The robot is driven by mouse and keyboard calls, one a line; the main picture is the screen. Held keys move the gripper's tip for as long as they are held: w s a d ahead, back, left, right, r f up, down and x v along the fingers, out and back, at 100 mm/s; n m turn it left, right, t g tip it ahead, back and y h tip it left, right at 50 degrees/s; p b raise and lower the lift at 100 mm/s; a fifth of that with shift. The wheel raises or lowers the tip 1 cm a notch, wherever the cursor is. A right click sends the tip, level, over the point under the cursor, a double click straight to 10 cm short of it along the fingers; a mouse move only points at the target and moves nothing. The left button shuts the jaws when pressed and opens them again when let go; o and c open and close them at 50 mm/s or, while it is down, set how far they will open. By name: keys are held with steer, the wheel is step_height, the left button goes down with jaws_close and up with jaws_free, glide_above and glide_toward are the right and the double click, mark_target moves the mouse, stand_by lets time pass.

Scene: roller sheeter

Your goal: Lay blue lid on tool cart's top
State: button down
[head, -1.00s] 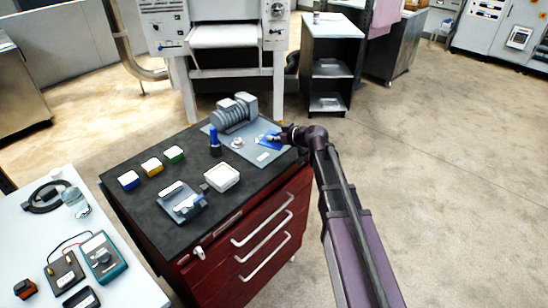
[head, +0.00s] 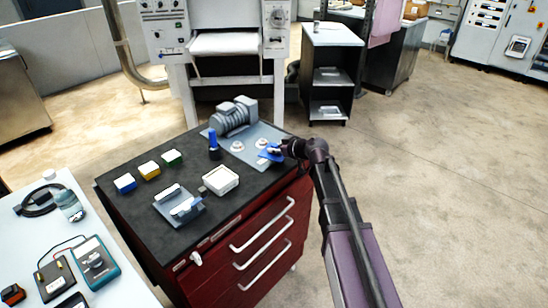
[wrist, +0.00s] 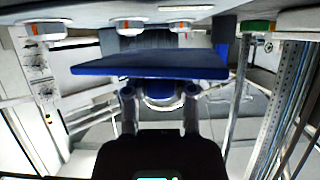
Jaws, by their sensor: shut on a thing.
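My gripper (head: 281,149) is shut on the blue lid (head: 270,154), over the right part of the tool cart. The lid also shows in the wrist view (wrist: 150,67) as a flat blue slab across the two fingers (wrist: 158,98). In the head view it is over the grey plate (head: 252,154) on the cart's black top (head: 150,212); I cannot tell how large any gap below it is. The cart has red drawers with pale handles. Part of the lid is hidden by my gripper.
A grey motor (head: 234,115), a blue-handled cylinder (head: 214,143) and round silver fittings (head: 263,142) stand on the cart. The front-left corner is bare.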

mark_target(276, 156)
steer(key=shift+f+b, duration=1.65)
steer(key=shift+f, duration=0.15)
steer(key=shift+f, duration=0.15)
steer(key=shift+c, duration=2.2)
jaws_free()
steer(key=shift+s+d+r, duration=0.1)
steer(key=shift+r, duration=0.2)
steer(key=p+v, duration=0.5)
steer(key=v, duration=0.6)
steer(key=shift+s+d, duration=0.25)
